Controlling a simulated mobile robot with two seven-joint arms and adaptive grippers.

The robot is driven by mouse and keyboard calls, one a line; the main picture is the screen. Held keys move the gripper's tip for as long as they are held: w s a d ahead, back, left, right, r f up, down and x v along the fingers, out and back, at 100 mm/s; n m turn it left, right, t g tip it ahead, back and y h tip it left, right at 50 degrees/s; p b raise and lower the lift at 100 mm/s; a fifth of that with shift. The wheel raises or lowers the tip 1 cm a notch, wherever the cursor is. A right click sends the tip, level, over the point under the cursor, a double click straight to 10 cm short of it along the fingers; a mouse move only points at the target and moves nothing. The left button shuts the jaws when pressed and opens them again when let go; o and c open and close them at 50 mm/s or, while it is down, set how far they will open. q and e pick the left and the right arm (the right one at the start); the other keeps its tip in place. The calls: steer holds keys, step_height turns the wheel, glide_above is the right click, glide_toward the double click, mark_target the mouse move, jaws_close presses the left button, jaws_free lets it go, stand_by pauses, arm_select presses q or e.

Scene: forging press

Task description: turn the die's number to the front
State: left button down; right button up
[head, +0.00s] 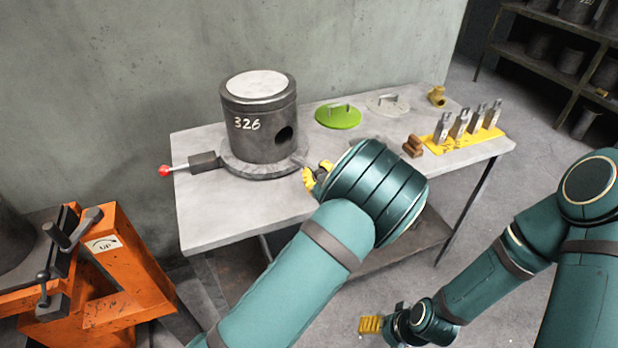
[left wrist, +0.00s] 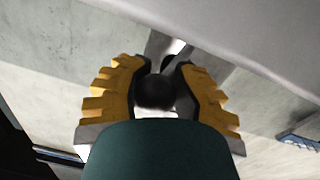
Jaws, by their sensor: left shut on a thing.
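The die (head: 261,125) is a dark steel cylinder with a pale top. It stands upright on a round grey turntable (head: 247,170) on the table. My left gripper (head: 317,174) is at the turntable's right edge. In the left wrist view its yellow fingers (left wrist: 157,85) are shut around a dark knob (left wrist: 154,92) on a metal bar. My forearm hides part of the grip. My right gripper (head: 370,325) is low, away from the table; its opening is unclear.
A red-knobbed lever (head: 165,171) sticks out left of the turntable. An orange stand (head: 125,265) is at lower left. The table's front left is bare.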

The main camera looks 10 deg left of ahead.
arm_select(q)
steer(key=shift+w+r, duration=0.1)
steer(key=shift+r, duration=0.2)
steer(key=c, duration=0.8)
jaws_free()
steer(key=shift+c, duration=0.2)
steer(key=shift+o, duration=1.2)
steer(key=shift+f, duration=0.15)
steer(key=v, duration=1.2)
steer(key=shift+a, duration=0.1)
